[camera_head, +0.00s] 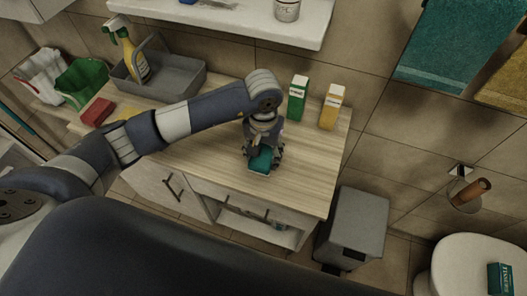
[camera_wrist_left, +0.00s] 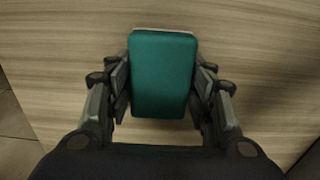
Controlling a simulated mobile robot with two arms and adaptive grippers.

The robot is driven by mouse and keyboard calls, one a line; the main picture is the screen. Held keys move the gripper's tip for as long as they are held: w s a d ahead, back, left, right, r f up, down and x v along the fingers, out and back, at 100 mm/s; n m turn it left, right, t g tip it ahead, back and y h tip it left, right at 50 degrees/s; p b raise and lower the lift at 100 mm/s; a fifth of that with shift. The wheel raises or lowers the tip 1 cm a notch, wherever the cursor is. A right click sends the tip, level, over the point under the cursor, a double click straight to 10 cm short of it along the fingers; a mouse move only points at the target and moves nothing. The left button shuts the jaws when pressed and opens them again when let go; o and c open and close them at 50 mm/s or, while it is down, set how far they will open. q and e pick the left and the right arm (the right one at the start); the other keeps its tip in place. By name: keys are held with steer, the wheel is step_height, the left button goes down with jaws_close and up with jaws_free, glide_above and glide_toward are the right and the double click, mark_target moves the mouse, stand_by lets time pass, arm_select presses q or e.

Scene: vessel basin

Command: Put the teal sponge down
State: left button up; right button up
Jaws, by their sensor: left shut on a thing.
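The teal sponge (camera_head: 261,161) is between the fingers of my left gripper (camera_head: 262,153), over the front part of the wooden countertop (camera_head: 300,172). In the left wrist view the sponge (camera_wrist_left: 162,72) is a rounded teal block with a pale far edge. My left gripper (camera_wrist_left: 160,90) is shut on its two long sides. The sponge is at or just above the wood; I cannot tell whether it touches. My right gripper is not in view.
A grey caddy (camera_head: 185,80) with a spray bottle (camera_head: 132,55) stands at the back left. A red sponge (camera_head: 97,112) lies at the left. Green (camera_head: 298,97) and yellow (camera_head: 332,106) cartons stand at the back right. The countertop right of my gripper is clear.

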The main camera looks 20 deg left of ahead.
mark_target(264, 154)
arm_select(q)
steer(key=shift+f, duration=0.1)
steer(key=shift+f+b, duration=0.1)
steer(key=shift+b, duration=0.2)
steer(key=o, duration=0.9)
steer(key=shift+o, duration=0.2)
steer(key=shift+r+p, duration=0.35)
steer(key=shift+p, duration=0.1)
step_height(264, 154, up, 12)
steer(key=b, duration=0.3)
steer(key=shift+b, duration=0.4)
steer(key=shift+s+f, duration=0.1)
steer(key=shift+f, duration=0.1)
